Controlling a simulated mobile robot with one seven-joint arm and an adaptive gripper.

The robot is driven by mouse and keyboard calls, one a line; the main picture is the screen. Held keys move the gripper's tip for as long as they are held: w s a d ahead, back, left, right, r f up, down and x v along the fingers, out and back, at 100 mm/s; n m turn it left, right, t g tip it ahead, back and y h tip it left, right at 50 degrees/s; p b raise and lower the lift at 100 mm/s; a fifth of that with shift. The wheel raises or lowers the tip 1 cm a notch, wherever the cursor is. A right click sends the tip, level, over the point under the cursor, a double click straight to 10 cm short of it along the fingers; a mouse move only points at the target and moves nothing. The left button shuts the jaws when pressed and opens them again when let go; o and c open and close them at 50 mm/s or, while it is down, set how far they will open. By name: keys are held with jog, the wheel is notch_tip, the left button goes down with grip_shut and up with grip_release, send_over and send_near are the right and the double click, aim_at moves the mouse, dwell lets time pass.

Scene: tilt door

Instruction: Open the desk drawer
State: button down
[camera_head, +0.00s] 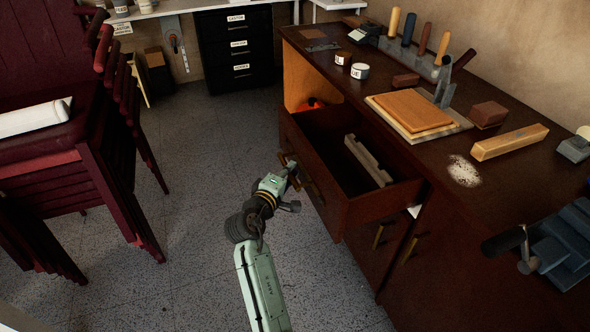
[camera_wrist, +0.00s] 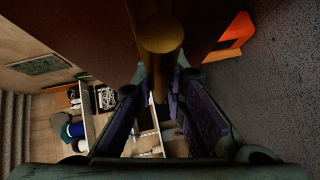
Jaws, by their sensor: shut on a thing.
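The desk drawer (camera_head: 345,212) is pulled well out from the dark wooden desk (camera_head: 350,75), and its inside shows. A pale grey slotted piece (camera_head: 368,160) lies in it. My gripper (camera_head: 291,169) is at the outer side of the drawer front, toward its left end. In the wrist view a brass bar handle (camera_wrist: 161,34) runs up between the fingers of my gripper (camera_wrist: 167,98), which are shut on it. The exact contact is partly hidden by the fingers.
Stacked dark red chairs (camera_head: 85,140) stand at the left. A black filing cabinet (camera_head: 236,50) is at the back. A cupboard with brass handles (camera_head: 409,250) is below the desktop. A vise (camera_head: 555,245) is at the right. Speckled floor is clear between chairs and desk.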

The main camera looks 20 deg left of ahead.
jog(key=c, duration=1.6)
grip_release()
jog(key=v, duration=1.2)
jog(key=shift+a+r, duration=0.1)
